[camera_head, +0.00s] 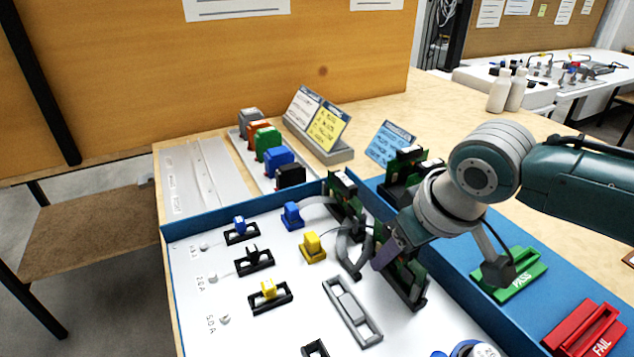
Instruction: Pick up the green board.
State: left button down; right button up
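Several upright green boards with dark parts show in the head view. One green board (408,279) stands at the front, in the white-floored tray (290,318). A second board (343,188) stands at the tray's back edge, and a third (405,163) stands behind the blue rim. My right gripper (390,249) reaches down from the right at the front board's upper part. Its purple-grey finger overlaps the board's upper left edge. The other finger is not clearly visible, so I cannot tell whether it grips the board. My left gripper is out of view.
Blue and yellow connectors (312,246) and black holders sit on the tray's left side. A grey slotted fixture (352,311) lies left of the front board. A green PASS bin (527,279) and red FAIL bin (585,327) are at right. Bottles (499,91) stand behind.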

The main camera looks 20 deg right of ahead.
grip_shut()
dwell(0.3)
dwell(0.3)
notch_tip(320, 180, up, 20)
jog(key=p, duration=0.5)
jog(key=shift+c, duration=2.4)
grip_release()
grip_shut()
